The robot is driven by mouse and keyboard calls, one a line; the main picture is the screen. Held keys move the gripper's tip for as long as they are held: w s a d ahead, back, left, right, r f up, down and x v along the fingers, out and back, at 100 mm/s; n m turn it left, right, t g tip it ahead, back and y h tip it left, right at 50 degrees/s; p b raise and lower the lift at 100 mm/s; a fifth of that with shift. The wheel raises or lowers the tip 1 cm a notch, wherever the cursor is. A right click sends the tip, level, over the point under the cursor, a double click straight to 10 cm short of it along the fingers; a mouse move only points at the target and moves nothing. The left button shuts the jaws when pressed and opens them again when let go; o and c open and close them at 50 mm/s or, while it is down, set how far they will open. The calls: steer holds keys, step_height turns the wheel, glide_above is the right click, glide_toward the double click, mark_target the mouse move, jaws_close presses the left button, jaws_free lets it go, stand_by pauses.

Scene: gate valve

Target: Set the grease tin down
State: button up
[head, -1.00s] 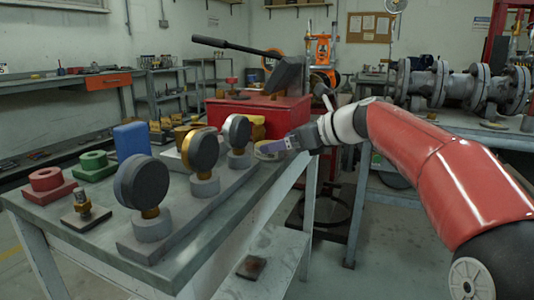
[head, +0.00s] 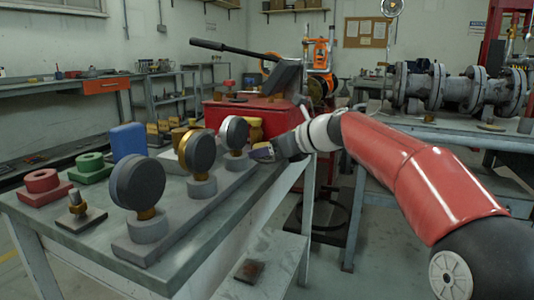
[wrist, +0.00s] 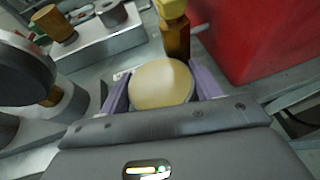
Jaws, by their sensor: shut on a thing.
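In the wrist view the grease tin, a round thing with a pale tan top (wrist: 160,83), sits between the two purple fingers of my gripper (wrist: 158,88). The fingers are shut on its sides. In the head view my gripper (head: 262,152) is over the right edge of the grey workbench (head: 215,235), just right of the farthest gauge. The tin is hidden there behind the gauge and my fingers. I cannot tell whether the tin's underside touches the bench top.
Several round gauges (head: 137,182) stand on a grey bar left of my gripper. A red box (wrist: 255,35) is close on the right in the wrist view, and an amber bottle (wrist: 175,35) stands just beyond the tin. A blue block (head: 128,140) is farther left.

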steer(key=shift+c, duration=1)
steer(key=shift+r, duration=0.15)
